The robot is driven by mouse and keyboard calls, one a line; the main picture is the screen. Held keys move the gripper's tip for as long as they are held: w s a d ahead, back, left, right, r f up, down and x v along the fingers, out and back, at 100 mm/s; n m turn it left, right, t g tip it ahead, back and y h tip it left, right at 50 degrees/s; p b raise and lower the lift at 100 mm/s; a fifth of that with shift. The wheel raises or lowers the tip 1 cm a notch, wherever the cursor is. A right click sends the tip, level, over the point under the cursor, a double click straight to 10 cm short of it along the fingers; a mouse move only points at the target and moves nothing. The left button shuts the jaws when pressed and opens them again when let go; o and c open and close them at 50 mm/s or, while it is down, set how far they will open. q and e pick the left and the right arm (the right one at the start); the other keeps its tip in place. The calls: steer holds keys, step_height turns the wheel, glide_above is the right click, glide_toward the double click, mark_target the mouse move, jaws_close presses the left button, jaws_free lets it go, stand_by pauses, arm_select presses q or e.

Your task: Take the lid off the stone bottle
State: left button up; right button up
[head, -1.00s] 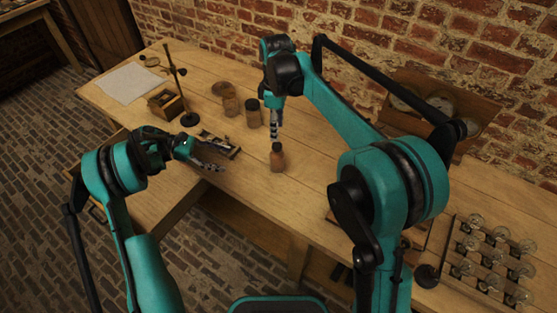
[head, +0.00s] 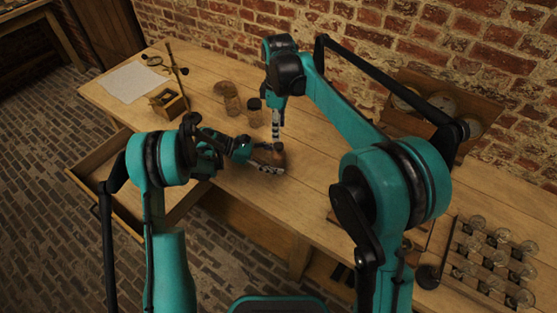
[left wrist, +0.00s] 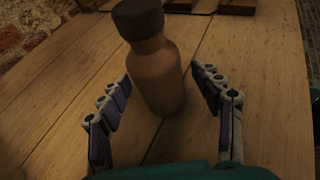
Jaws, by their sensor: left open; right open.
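The stone bottle (left wrist: 158,78) stands upright on the table, brown with a darker lid (left wrist: 138,18) on top. My left gripper (left wrist: 160,92) is open, with a finger on each side of the bottle's body and gaps visible on both sides. In the head view the left gripper (head: 268,168) partly hides the bottle (head: 264,156), and the lid (head: 278,147) shows above it. My right gripper (head: 276,134) points down directly above the lid; its fingers are too small to make out clearly, and no held object shows.
Two brown jars (head: 254,112) stand behind and left of the bottle. A wooden box (head: 168,102), a stand and a paper sheet (head: 131,82) lie farther left. A rack of glass jars (head: 490,262) is at the right. An open drawer (head: 95,170) juts out at the left front.

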arm_select(q)
steer(key=shift+d+f, duration=0.15)
steer(key=shift+d, duration=0.25)
steer(key=shift+c, duration=0.3)
